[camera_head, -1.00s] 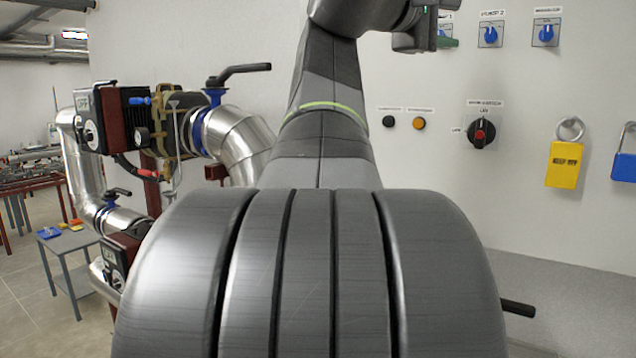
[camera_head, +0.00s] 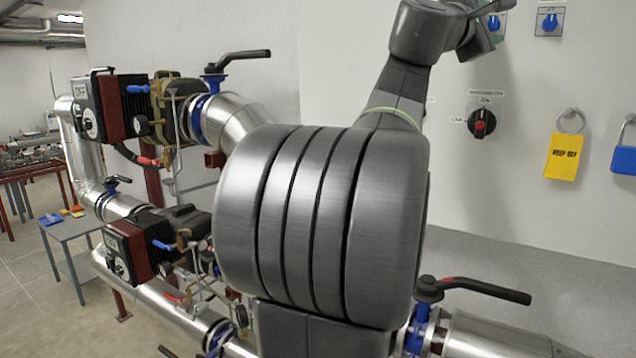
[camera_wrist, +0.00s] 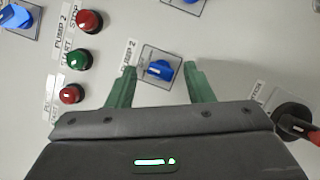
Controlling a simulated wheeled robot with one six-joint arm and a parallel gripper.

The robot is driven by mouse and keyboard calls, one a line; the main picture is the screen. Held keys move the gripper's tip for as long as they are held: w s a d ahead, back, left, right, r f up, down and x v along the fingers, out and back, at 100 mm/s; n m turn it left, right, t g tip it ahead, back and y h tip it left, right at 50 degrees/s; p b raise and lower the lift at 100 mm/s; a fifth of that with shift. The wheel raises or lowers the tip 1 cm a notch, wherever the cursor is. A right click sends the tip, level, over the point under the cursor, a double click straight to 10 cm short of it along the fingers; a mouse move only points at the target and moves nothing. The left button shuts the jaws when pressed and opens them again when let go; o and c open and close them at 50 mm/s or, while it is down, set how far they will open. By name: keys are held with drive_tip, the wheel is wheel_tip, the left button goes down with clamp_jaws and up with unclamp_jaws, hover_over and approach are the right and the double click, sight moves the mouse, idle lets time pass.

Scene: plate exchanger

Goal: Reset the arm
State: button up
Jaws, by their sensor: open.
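My gripper (camera_wrist: 158,88) shows in the wrist view with its two green fingers apart and nothing between them but the view of the panel behind. A blue rotary switch (camera_wrist: 160,70) labelled PUMP 2 appears in the gap between the fingers; I cannot tell how far off it is. In the head view my arm is raised, its wrist (camera_head: 440,30) at the upper right in front of the wall panel. The gripper fingers are mostly hidden there.
Steel pipes with a black-handled valve (camera_head: 470,288) run below. Pump units (camera_head: 110,105) and a small grey table (camera_head: 75,238) stand left.

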drive_tip(key=n+t, duration=0.1)
drive_tip(key=n, duration=0.1)
drive_tip(key=f+n+b, duration=0.1)
drive_tip(key=n, duration=0.1)
drive_tip(key=shift+d+n+t+b, duration=0.2)
drive_tip(key=shift+n+t+b, duration=0.1)
drive_tip(key=shift+n+t, duration=0.1)
drive_tip(key=b+v, duration=0.3)
drive_tip(key=v, duration=0.9)
drive_tip(key=shift+r+b, duration=0.35)
drive_tip(key=shift+r, duration=0.05)
drive_tip(key=shift+a, duration=0.1)
